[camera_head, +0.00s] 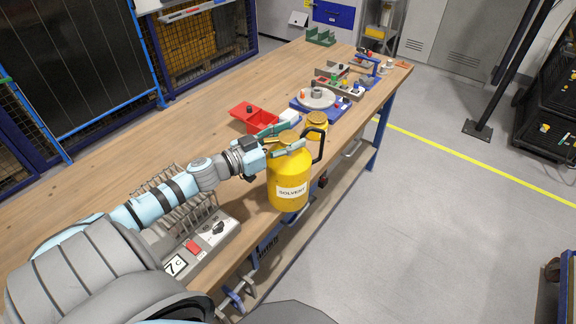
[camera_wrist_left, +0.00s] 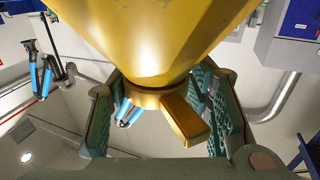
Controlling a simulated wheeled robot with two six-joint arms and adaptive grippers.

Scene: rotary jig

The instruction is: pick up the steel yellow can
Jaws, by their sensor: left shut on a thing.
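The yellow can (camera_head: 288,181), labelled SOLVENT, has a black handle on its right side. In the head view it appears upright in front of the bench's front edge, overlapping it; its height above the bench is hard to judge. My left gripper (camera_head: 285,142) comes in from the left and is shut on the can's neck. In the left wrist view the can's yellow body (camera_wrist_left: 150,35) fills the top middle. It narrows to a neck between the two green fingers of my left gripper (camera_wrist_left: 160,108). My right gripper is not in view.
A smaller yellow container (camera_head: 317,124) stands just behind the can. A red bin (camera_head: 256,119) lies on the wooden bench (camera_head: 165,125) behind the gripper. A wire rack and a grey control box (camera_head: 212,243) sit nearer. Open floor (camera_head: 430,230) lies to the right.

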